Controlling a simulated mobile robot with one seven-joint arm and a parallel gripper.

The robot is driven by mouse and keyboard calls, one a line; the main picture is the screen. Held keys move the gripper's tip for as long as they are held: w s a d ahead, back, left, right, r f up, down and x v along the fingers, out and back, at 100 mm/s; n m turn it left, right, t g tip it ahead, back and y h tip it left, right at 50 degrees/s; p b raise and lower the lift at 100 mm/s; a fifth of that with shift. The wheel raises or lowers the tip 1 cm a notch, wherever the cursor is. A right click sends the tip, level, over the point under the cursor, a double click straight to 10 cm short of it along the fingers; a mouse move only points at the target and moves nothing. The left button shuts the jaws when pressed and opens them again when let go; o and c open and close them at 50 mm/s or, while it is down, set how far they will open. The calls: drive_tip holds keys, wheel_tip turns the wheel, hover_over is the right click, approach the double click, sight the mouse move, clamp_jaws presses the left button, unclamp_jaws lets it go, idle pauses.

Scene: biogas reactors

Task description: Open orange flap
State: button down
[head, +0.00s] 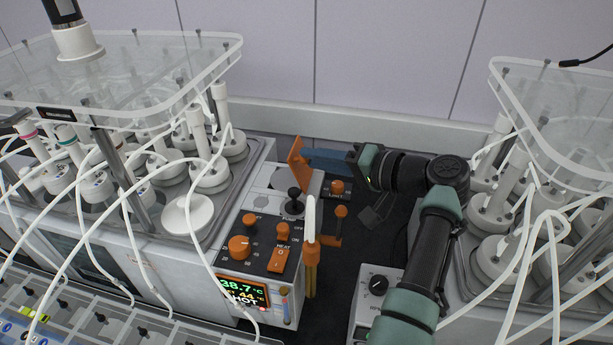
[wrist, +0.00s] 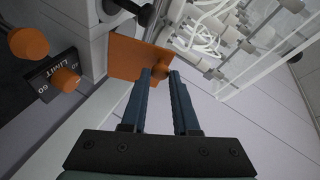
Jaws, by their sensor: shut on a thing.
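The orange flap (head: 298,166) stands up steeply on the grey top of the heater unit in the head view. In the wrist view the orange flap (wrist: 130,58) is a flat plate with a small orange knob (wrist: 163,60) near its right edge. My gripper (head: 308,158) reaches in from the right with blue fingers at the flap. In the wrist view my gripper (wrist: 160,74) has its fingertips on either side of the knob, shut on this part of the flap. The exact contact is partly hidden by the fingers.
A black-topped lever (head: 294,194) stands in front of the flap. Orange knobs and a switch (head: 278,259) sit on the panel with a lit display (head: 243,291). Reactor baths with bottles and white tubes stand left and right. A dark gap lies between the units.

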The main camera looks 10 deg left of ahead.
drive_tip(key=d+y+b, duration=0.1)
drive_tip(key=b, duration=0.1)
drive_tip(key=d+f+m+t+y+b, duration=0.1)
drive_tip(key=y+b, duration=0.1)
drive_tip(key=b, duration=0.1)
drive_tip(key=shift+d, duration=0.15)
drive_tip(key=shift+b, duration=0.3)
drive_tip(key=c, duration=0.7)
unclamp_jaws()
drive_tip(key=shift+o, duration=0.2)
drive_tip(key=shift+r, duration=0.1)
